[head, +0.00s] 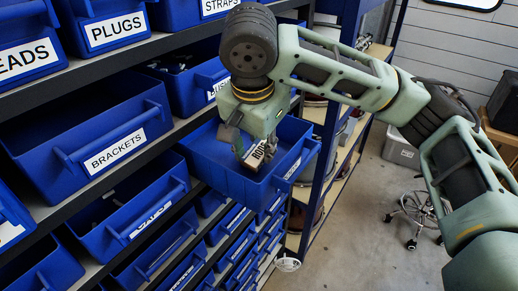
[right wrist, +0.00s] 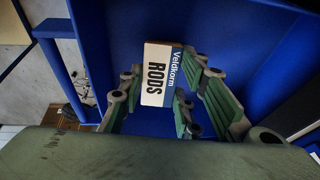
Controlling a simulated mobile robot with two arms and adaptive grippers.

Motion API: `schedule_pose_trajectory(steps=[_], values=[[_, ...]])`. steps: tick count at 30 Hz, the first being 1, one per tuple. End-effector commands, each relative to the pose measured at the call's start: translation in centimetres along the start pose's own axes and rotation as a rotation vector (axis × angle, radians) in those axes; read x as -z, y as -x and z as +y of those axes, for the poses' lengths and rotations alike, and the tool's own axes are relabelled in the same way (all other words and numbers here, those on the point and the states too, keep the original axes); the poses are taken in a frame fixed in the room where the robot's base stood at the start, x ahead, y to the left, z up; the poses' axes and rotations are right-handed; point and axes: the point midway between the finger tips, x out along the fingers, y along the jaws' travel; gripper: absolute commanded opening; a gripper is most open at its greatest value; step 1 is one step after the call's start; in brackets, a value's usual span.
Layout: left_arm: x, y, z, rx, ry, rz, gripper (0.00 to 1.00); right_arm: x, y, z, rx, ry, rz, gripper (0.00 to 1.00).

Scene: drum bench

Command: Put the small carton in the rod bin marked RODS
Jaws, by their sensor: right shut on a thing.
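The small carton (head: 258,153) is white with a dark blue band; in the right wrist view the carton (right wrist: 158,82) reads "Veldkorm RODS". My right gripper (head: 243,146) is shut on it, with green fingers on both sides of it in the right wrist view (right wrist: 165,105). The gripper points down inside the opening of a blue bin (head: 230,182) that is pulled out from the shelf. Blue bin walls surround the carton in the wrist view. The bin's white front label (head: 293,168) is too small to read. I cannot tell whether the carton touches the bin floor. My left gripper is not in view.
More blue bins fill the dark shelves at left, among them the BRACKETS bin (head: 85,143) and the PLUGS bin (head: 103,27). A blue rack post (head: 325,165) stands just right of the pulled-out bin. A wheeled stool (head: 415,210) is on the open floor.

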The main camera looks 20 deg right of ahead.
Motion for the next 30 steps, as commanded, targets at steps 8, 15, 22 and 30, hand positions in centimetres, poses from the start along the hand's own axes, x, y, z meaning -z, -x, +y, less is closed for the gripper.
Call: schedule_pose_trajectory(steps=[8,15,22,30], values=[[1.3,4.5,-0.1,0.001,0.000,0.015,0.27,1.1,-1.0,-0.5,-0.103,-0.007,-0.198,0.02],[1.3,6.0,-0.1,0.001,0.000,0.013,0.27,0.8,-2.8,-0.3,-0.140,0.001,-0.271,0.02],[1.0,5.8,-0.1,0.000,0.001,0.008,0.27,0.6,-3.3,-0.3,-0.137,0.001,-0.269,0.02],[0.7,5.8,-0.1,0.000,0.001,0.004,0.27,0.6,-3.5,-0.2,-0.137,0.001,-0.268,0.37]])
